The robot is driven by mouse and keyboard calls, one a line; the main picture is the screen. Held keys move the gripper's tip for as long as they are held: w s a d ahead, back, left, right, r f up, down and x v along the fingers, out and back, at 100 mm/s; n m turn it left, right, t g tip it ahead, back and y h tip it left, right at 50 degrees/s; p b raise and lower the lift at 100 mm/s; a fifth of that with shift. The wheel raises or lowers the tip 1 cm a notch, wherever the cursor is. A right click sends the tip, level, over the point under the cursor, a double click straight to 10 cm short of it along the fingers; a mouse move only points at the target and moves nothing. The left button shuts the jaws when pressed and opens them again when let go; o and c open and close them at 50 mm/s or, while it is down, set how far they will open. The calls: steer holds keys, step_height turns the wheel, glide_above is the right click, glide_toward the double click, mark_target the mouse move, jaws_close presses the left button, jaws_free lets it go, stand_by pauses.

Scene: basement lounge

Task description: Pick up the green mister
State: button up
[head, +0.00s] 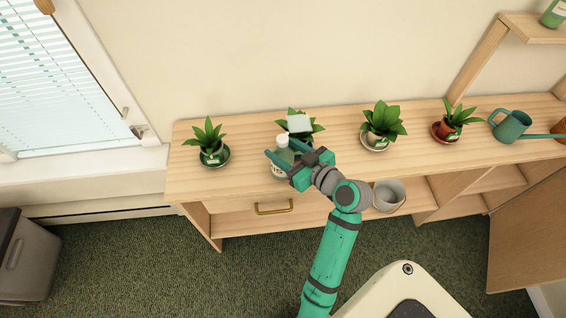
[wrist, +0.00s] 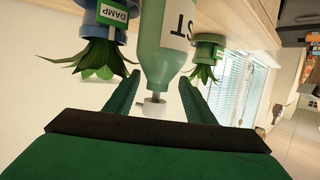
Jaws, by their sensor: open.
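The green mister (head: 281,158) stands on the wooden shelf top, a pale green bottle with a light cap. In the wrist view the mister (wrist: 163,50) appears upside down, with a white label and a whitish nozzle at its lower end. My gripper (head: 282,155) is at the mister, its fingers partly covering the bottle. In the wrist view my gripper (wrist: 160,88) is open, with one finger on each side of the bottle's neck and gaps visible.
Potted plants stand at the left (head: 211,145), close behind the mister (head: 303,128), and to the right (head: 382,124), (head: 452,121). A green watering can (head: 510,126) is farther right. A grey bucket (head: 389,196) sits below the top. Clear top lies between the left plant and the mister.

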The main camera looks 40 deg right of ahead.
steer(key=shift+d+x, duration=0.2)
steer(key=shift+x, duration=1.9)
jaws_close()
